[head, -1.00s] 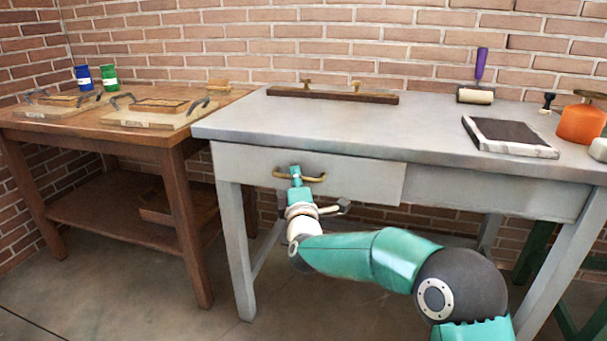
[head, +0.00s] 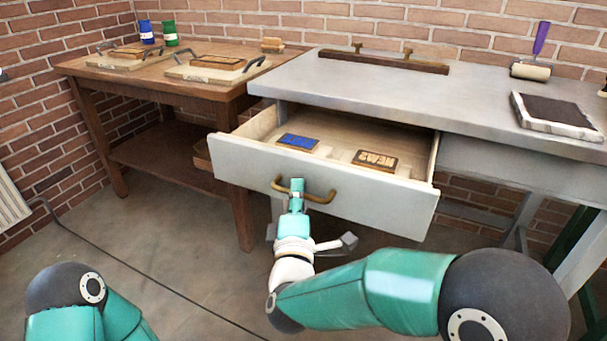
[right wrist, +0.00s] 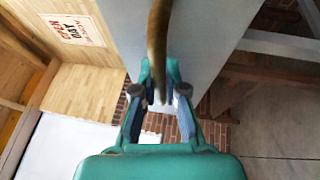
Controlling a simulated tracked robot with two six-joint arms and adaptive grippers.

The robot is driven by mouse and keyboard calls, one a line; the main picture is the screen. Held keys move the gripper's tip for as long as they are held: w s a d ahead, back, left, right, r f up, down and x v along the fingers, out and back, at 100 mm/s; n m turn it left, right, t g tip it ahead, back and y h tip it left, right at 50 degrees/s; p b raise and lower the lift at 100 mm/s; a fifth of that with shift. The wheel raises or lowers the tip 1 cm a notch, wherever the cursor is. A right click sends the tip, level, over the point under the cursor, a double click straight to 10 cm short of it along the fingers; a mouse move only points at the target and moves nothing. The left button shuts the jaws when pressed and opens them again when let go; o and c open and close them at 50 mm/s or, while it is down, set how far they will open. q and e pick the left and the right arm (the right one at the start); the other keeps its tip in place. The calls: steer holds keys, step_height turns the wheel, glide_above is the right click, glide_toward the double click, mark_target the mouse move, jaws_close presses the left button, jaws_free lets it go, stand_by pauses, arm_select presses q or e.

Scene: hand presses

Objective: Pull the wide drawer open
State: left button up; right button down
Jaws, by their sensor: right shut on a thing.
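The wide drawer (head: 345,206) under the grey table is pulled well out, with its pale wooden inside showing. Its brass handle (head: 319,198) is on the light grey front. My right gripper (head: 297,189) is shut on the handle, near its left end. In the right wrist view the handle (right wrist: 158,50) runs between the fingers of my right gripper (right wrist: 160,92). In the drawer lie a blue-faced block (head: 298,142) and a block with raised dark letters (head: 375,161). My left arm shows at the lower left of the head view, but its gripper is outside the picture.
The grey tabletop (head: 440,95) carries a dark bar with brass knobs (head: 384,62), a purple-handled roller (head: 532,65) and a dark slab (head: 556,113). A wooden table (head: 95,66) stands at the left. The floor before the drawer is open.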

steer(key=shift+s+a+f, duration=0.1)
steer(key=shift+s+a, duration=0.2)
steer(key=shift+s, duration=0.45)
steer(key=shift+s+a+f, duration=0.1)
steer(key=shift+s+a, duration=0.2)
steer(key=shift+s, duration=0.4)
steer(key=shift+s+a+f, duration=0.1)
steer(key=shift+s+a, duration=0.2)
steer(key=shift+s, duration=0.45)
steer(key=c, duration=1.2)
jaws_free()
steer(key=shift+r, duration=0.15)
steer(key=shift+a, duration=0.1)
